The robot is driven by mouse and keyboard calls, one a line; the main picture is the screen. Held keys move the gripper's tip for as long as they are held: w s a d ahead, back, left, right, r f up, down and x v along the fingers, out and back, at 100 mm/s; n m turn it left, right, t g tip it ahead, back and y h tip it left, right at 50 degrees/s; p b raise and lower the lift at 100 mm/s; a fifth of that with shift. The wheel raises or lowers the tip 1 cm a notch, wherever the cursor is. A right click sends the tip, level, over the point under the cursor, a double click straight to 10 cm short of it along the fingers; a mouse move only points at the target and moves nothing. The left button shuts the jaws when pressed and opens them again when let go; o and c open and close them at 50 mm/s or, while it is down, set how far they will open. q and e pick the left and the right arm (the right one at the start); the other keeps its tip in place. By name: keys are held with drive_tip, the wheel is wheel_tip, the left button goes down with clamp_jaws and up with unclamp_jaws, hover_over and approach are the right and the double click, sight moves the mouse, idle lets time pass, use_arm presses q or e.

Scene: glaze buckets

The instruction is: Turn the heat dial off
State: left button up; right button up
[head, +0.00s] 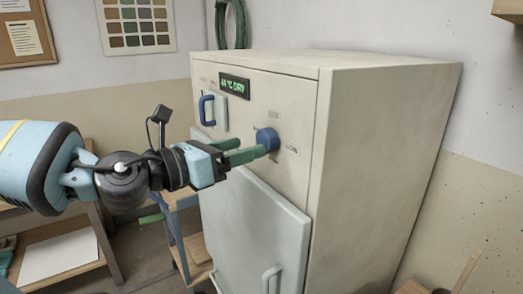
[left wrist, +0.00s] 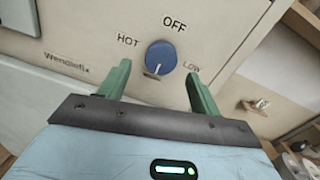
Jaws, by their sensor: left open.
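The heat dial (head: 267,139) is a round blue knob on the front of a cream cabinet (head: 262,105). In the left wrist view the dial (left wrist: 161,56) has OFF printed above it, HOT to its left and LOW to its right. A pale mark shows on its lower left part, away from OFF. My left gripper (head: 249,147) has green fingers and is open in front of the dial. In the left wrist view its fingers (left wrist: 158,72) stand on either side and slightly below the dial, with visible gaps. My right gripper is not in view.
A lit green display (head: 235,86) and a blue handle (head: 206,110) are left of the dial. A pale door (head: 250,220) with a handle lies below. Wooden shelving (head: 75,250) stands at the lower left. Free air surrounds the gripper.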

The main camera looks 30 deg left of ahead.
sight(262, 142)
use_arm(q)
drive_tip(key=shift+b+x, duration=0.7)
drive_tip(key=shift+x, duration=1.1)
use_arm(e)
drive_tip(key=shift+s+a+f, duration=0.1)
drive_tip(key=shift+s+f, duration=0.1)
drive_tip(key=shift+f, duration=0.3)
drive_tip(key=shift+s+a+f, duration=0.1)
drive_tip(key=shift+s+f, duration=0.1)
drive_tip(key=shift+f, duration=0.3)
use_arm(q)
drive_tip(key=shift+r, duration=0.1)
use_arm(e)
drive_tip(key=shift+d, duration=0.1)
use_arm(q)
drive_tip(key=c, duration=0.9)
drive_tip(key=shift+c, duration=0.4)
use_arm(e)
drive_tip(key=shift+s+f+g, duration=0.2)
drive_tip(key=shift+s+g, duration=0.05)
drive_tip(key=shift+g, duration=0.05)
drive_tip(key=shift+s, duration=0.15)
